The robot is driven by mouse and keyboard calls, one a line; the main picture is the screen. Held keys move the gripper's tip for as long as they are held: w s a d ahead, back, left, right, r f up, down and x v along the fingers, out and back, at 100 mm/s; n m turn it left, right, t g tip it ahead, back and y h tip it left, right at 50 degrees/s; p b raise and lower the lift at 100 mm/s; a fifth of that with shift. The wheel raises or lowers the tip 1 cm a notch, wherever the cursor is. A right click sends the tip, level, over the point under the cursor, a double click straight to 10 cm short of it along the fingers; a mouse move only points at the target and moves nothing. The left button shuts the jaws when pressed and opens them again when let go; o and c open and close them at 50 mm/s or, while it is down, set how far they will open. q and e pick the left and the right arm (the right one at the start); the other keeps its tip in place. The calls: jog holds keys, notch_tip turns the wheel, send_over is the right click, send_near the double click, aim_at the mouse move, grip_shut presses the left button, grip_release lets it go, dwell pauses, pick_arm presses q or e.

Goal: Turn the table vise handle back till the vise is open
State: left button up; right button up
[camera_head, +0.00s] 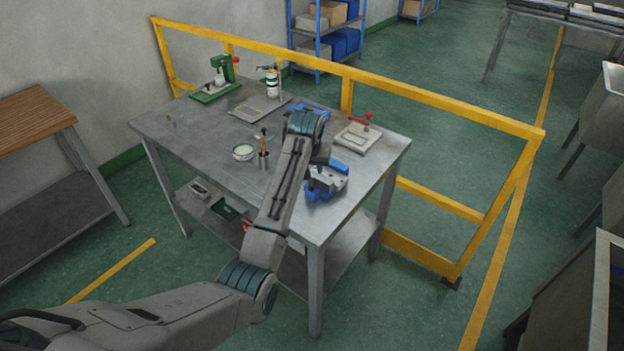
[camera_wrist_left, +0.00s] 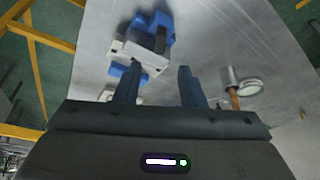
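The table vise (camera_head: 326,181), blue with grey jaws, sits near the right front edge of the metal worktable (camera_head: 200,126). My left arm reaches over the table, and its wrist hides part of the vise area in the head view. In the left wrist view the vise (camera_wrist_left: 150,38) is at the upper left, beyond the left finger. My left gripper (camera_wrist_left: 159,78) is open, with its two fingers apart and nothing visible between them. The left finger overlaps the vise in the picture; I cannot tell whether they touch. The handle cannot be made out clearly. My right gripper is not in view.
A plate with a red clamp (camera_head: 358,136) lies at the right. A green press (camera_head: 216,82) and a bottle (camera_head: 272,82) stand behind. A yellow rail (camera_head: 347,76) runs behind the table.

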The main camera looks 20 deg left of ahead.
aim_at(312, 182)
pick_arm(q)
jog(key=p+x, duration=0.2)
jog(key=x, duration=0.7)
jog(key=shift+f, duration=0.1)
grip_shut()
